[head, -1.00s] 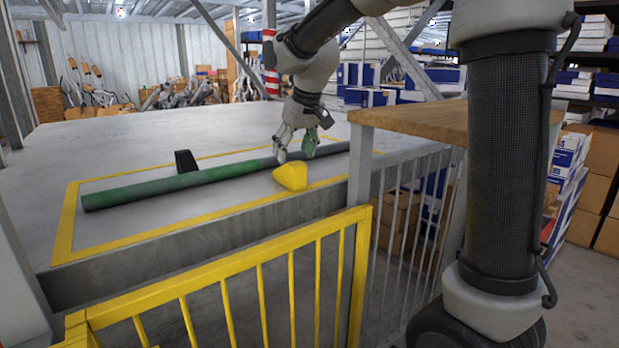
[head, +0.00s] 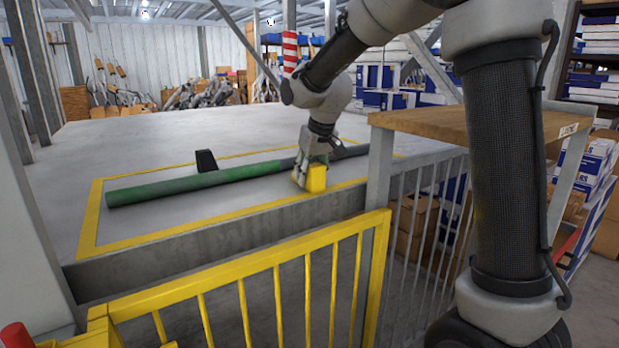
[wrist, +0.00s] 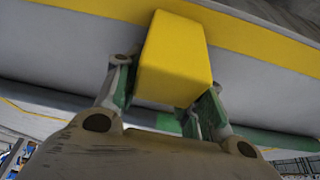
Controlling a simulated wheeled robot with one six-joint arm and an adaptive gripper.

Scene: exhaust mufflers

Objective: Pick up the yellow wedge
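The yellow wedge (head: 317,179) sits on the grey platform near its front edge, by the yellow painted line. My gripper (head: 308,172) is down at it from above, its fingers partly hiding the wedge's left side. In the wrist view the wedge (wrist: 174,60) fills the space between the fingers, and the green-padded fingers (wrist: 166,100) lie close against its two sides, so my gripper looks shut on it. I cannot see a gap under the wedge.
A long green pipe (head: 200,182) lies just behind the wedge, with a black wedge (head: 206,161) behind it. A yellow railing (head: 270,270) stands in front of the platform. A wooden-topped bench (head: 455,124) is close on the right. The platform's back is clear.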

